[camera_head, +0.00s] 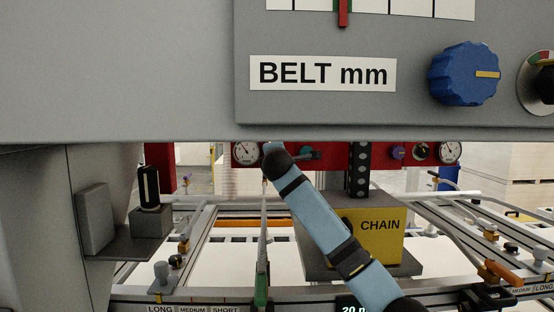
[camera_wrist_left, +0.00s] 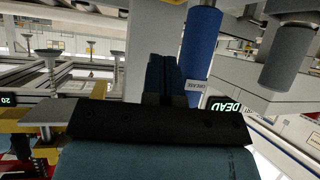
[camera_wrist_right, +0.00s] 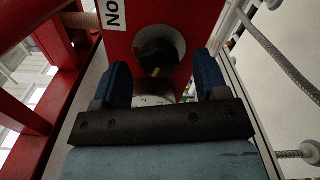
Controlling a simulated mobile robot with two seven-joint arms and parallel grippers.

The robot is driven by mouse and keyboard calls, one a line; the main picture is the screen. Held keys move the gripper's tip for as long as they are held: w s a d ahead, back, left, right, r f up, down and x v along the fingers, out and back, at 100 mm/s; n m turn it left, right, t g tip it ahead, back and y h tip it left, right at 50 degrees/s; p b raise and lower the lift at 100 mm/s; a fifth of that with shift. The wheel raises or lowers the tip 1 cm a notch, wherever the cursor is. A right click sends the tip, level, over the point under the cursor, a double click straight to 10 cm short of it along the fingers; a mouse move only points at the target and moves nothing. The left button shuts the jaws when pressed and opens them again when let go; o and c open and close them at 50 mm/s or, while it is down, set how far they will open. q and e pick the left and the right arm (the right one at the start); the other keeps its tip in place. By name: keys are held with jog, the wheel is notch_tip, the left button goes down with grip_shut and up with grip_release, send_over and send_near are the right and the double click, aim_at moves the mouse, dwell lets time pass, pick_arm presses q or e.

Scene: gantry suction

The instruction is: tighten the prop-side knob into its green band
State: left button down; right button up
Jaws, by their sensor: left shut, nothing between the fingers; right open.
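A dark round knob with a yellow pointer mark (camera_wrist_right: 155,68) sits on a red panel in the right wrist view. My right gripper (camera_wrist_right: 162,82) is open, its two blue fingers on either side of the knob in that view; I cannot tell whether they touch it. My left gripper (camera_wrist_left: 165,78) is shut and empty in the left wrist view.
A grey housing with a blue knob (camera_head: 465,73) and a "BELT mm" label (camera_head: 323,73) fills the top of the head view. A yellow "CHAIN" box (camera_head: 382,238) stands behind my right arm. A blue cylinder (camera_wrist_left: 201,42) is close beside my left gripper.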

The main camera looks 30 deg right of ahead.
pick_arm(q)
jog(key=shift+s+p, duration=0.2)
jog(key=shift+p, duration=0.15)
pick_arm(e)
jog(key=v, duration=1.3)
